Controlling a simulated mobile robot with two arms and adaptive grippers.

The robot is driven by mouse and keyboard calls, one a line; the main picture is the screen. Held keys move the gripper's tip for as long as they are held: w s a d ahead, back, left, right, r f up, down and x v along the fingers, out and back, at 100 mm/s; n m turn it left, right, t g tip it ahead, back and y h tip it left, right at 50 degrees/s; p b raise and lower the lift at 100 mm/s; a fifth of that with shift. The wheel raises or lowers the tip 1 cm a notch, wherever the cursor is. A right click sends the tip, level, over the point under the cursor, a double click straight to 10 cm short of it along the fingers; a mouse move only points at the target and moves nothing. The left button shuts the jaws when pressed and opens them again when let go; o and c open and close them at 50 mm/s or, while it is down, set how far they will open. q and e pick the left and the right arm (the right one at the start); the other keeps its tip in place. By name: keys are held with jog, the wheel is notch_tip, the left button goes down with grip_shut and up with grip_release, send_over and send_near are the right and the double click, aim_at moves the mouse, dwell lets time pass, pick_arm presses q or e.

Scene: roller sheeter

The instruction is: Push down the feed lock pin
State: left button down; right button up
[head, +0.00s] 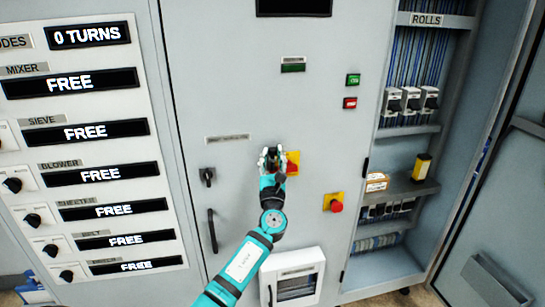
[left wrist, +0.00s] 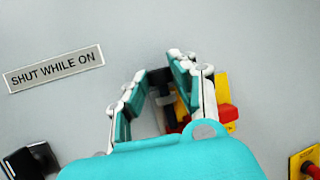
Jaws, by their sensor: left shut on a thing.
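I cannot make out a feed lock pin in either view. My left gripper (head: 272,158) is at the grey cabinet door (head: 240,95), shut on a small dark part that shows between its fingertips in the left wrist view (left wrist: 160,82). The fingers hide most of this dark part, so its shape is unclear. A red and yellow switch (head: 292,161) sits right behind and beside the fingers; its red part also shows in the left wrist view (left wrist: 227,113). My right gripper is in neither view.
A black knob (head: 207,176) and a door handle (head: 212,230) are left of my gripper. A red emergency button (head: 336,205) is to its right. A panel of displays (head: 90,125) stands at left. An open cabinet with shelves (head: 410,130) is at right.

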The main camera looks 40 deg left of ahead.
pick_arm(q)
jog(key=shift+f, duration=0.8)
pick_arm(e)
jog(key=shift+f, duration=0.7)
pick_arm(q)
jog(key=c, duration=1.1)
grip_release()
jog(key=shift+r, duration=0.1)
jog(key=v, duration=1.2)
jog(key=shift+f, duration=0.25)
